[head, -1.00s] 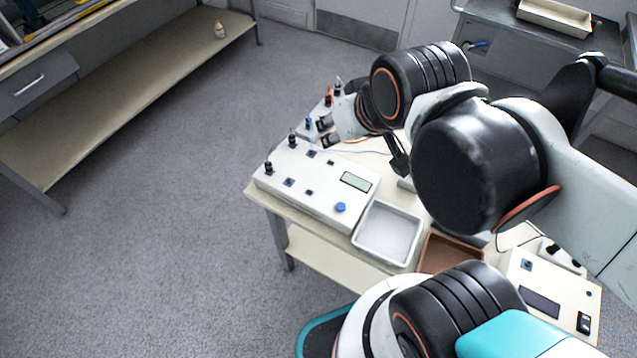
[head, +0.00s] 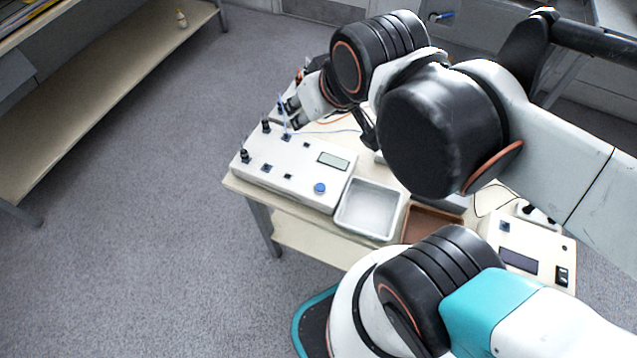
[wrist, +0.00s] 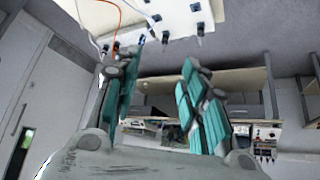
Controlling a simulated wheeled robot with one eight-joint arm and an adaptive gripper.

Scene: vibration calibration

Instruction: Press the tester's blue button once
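The tester (head: 275,178), a white box with a small display and dark knobs, sits at the left of the table. Its blue button (head: 320,188) is round, near its front right corner, and is uncovered. My gripper (head: 291,112) is behind the tester's far edge, away from the button, with its tips partly hard to make out. In the wrist view my gripper (wrist: 160,78) has its teal-padded fingers spread with nothing between them. A white panel with knobs (wrist: 190,18) fills the top of that view; the blue button cannot be made out there.
A white tray (head: 342,222) and a brown tray (head: 407,238) sit right of the tester. Another device with a dark display (head: 500,232) is at the right. Thin cables (wrist: 119,18) hang near the fingers. A long shelf bench (head: 110,108) stands left, with clear floor between.

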